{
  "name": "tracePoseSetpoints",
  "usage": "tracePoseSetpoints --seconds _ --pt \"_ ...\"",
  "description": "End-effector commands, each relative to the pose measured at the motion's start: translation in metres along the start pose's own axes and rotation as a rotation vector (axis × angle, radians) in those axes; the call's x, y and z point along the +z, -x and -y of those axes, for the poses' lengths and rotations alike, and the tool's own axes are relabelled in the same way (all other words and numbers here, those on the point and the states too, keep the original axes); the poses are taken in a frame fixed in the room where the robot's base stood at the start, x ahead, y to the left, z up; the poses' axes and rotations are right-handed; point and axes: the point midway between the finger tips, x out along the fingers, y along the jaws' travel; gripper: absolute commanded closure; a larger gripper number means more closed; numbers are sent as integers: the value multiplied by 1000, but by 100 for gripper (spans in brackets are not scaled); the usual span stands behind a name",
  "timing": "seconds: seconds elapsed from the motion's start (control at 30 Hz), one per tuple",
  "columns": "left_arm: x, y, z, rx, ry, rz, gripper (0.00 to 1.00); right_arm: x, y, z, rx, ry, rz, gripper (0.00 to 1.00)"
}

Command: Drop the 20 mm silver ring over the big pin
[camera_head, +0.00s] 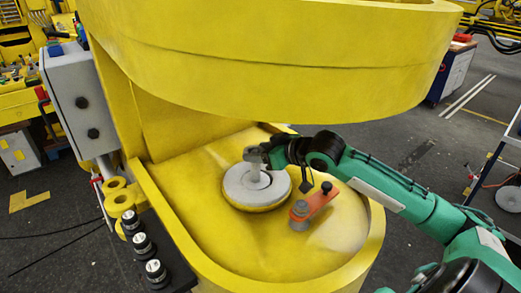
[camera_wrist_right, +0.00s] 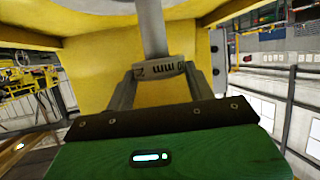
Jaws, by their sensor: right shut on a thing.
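The big pin (camera_head: 258,176) is a grey shaft standing in the middle of a round grey disc (camera_head: 240,197) on the yellow boom floor. My right gripper (camera_head: 255,155) is over the top of the pin, shut on the silver ring. In the right wrist view, the grey ring (camera_wrist_right: 158,70) with dark "mm" lettering sits between the two fingers of the right gripper (camera_wrist_right: 158,74). The pin's shaft (camera_wrist_right: 152,28) meets the ring's upper edge in that picture. I cannot tell whether the ring is around the pin's end or against it. My left gripper is not in view.
An orange link (camera_head: 318,200) with a grey boss lies right of the disc. The yellow boom's curved upper wall (camera_head: 270,70) overhangs the work. A raised yellow rim (camera_head: 190,245) borders the floor. Yellow rings (camera_head: 119,197) and several dark cylinders (camera_head: 143,247) stand at left.

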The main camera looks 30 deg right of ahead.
Motion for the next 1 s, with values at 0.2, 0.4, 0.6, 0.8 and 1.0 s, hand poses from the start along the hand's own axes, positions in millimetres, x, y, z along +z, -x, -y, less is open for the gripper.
tracePoseSetpoints --seconds 0.2,0.4,0.6,0.8,1.0 --pt "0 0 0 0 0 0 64 -1 0 0 0 1 -2 78" --pt "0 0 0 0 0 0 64 -1 0 0 0 1 -2 20" --pt "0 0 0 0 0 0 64 1 0 0 0 0 1 20" --pt "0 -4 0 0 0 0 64 2 6 -1 2 1 1 20" --pt "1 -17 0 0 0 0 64 4 26 0 2 5 2 20"
